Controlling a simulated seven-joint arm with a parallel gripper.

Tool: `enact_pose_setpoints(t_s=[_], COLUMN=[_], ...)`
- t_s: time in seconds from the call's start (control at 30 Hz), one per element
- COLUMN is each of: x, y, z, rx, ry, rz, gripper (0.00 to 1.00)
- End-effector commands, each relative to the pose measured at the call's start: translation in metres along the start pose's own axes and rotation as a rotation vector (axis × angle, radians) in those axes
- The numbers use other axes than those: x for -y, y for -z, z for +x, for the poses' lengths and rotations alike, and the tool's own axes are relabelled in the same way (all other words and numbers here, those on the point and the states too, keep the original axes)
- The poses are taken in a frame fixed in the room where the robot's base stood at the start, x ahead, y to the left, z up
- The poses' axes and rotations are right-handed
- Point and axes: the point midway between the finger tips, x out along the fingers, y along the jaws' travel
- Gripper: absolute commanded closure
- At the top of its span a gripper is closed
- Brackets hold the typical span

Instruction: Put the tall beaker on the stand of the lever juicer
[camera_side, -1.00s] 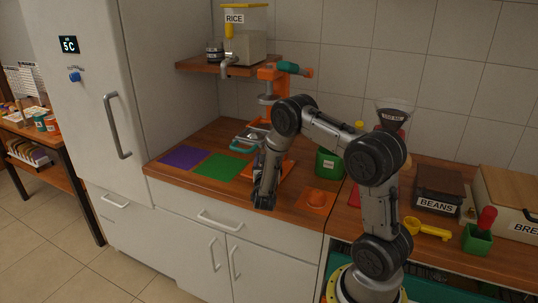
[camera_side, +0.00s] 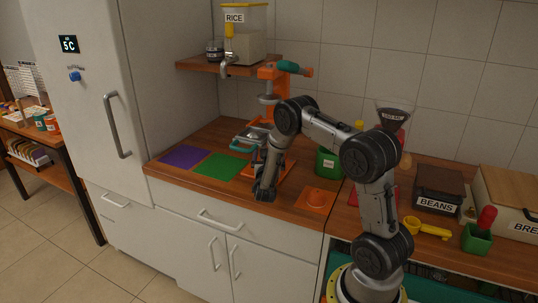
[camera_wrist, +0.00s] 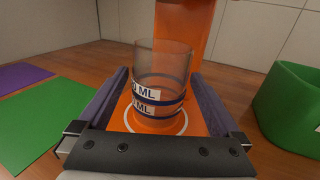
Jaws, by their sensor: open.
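The tall beaker (camera_wrist: 162,68) is clear, with dark bands and white ML labels. In the wrist view it is upright over the orange stand (camera_wrist: 197,126) of the lever juicer, within a pale ring marked there. It appears to rest on the stand. My gripper (camera_wrist: 158,84) is open, with one finger on each side of the beaker. In the side view my gripper (camera_side: 265,190) is low at the front of the juicer (camera_side: 269,98) and hides the beaker. The juicer's teal lever (camera_side: 289,66) is up at the top of its orange column.
A green container (camera_side: 327,163) stands right of the juicer. Green (camera_side: 220,167) and purple (camera_side: 184,157) mats lie flat to the left. A teal-handled item (camera_side: 243,147) is just left of the juicer. An orange square pad (camera_side: 315,201) lies at the front right. A shelf (camera_side: 205,66) overhangs the back left.

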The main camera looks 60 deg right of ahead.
Motion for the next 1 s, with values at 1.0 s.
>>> enact_pose_setpoints(t_s=[1.0], x=[0.011], y=[-0.027], z=[-0.120], rx=[-0.001], ry=[0.083], rz=[0.068], gripper=[0.00])
